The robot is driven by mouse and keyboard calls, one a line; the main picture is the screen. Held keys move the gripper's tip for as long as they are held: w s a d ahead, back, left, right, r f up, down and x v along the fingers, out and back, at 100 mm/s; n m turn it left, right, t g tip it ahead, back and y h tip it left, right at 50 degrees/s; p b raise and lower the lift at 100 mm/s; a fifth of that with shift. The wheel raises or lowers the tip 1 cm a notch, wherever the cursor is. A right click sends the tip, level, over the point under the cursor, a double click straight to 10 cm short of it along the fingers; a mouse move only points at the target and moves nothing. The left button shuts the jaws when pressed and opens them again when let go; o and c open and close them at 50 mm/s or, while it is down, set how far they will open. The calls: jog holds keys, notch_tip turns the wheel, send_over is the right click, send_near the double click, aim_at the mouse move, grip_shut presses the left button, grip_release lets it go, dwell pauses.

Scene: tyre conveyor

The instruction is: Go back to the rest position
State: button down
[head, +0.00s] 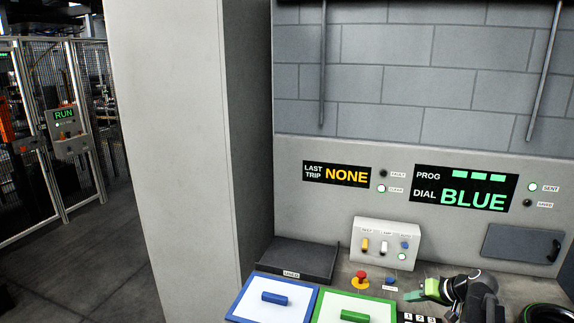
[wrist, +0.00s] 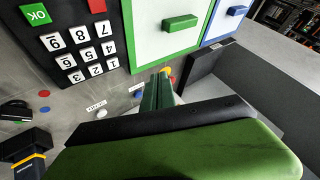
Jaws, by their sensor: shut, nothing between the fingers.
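My gripper (head: 412,295) is at the lower right of the head view, in front of the console panel. Its green fingers are shut with nothing between them. In the wrist view the closed green fingers (wrist: 158,92) point toward the white lid with a green border and a green handle (wrist: 181,22). The keypad (wrist: 80,48) lies to the left of the fingers there. In the head view the keypad (head: 420,318) is partly cut off below my gripper.
The dial display (head: 465,188) reads BLUE, with three green bars; the trip display (head: 337,174) reads NONE. A switch box (head: 386,243), red button (head: 361,277), blue-bordered lid (head: 273,298) and dark tray (head: 293,259) stand nearby. A pale column (head: 185,150) rises left. Floor further left looks clear.

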jog(key=a+f+n+g+b, duration=0.1)
jog(key=a+f, duration=0.2)
jog(key=a, duration=0.5)
jog(key=a+f+n+g+b, duration=0.2)
jog(key=a+f, duration=0.1)
jog(key=a, duration=0.6)
jog(key=a+f+n+g+b, duration=0.1)
jog(key=a+f, duration=0.2)
jog(key=a, duration=0.6)
jog(key=shift+w+a+f+n+b, duration=0.1)
jog(key=shift+a+f+n+b, duration=0.1)
jog(key=shift+a+n+b, duration=0.1)
jog(key=s+a+f+g+h+b, duration=0.1)
jog(key=s+a+f+g+h, duration=0.1)
jog(key=s+a+f, duration=0.3)
jog(key=s+d+m+h, duration=0.1)
jog(key=s+d+r+m+g+h, duration=0.1)
jog(key=s, duration=0.1)
jog(key=shift+s+d+h, duration=0.25)
jog(key=shift+d+h, duration=0.05)
jog(key=shift+d, duration=0.1)
jog(key=shift+d, duration=0.15)
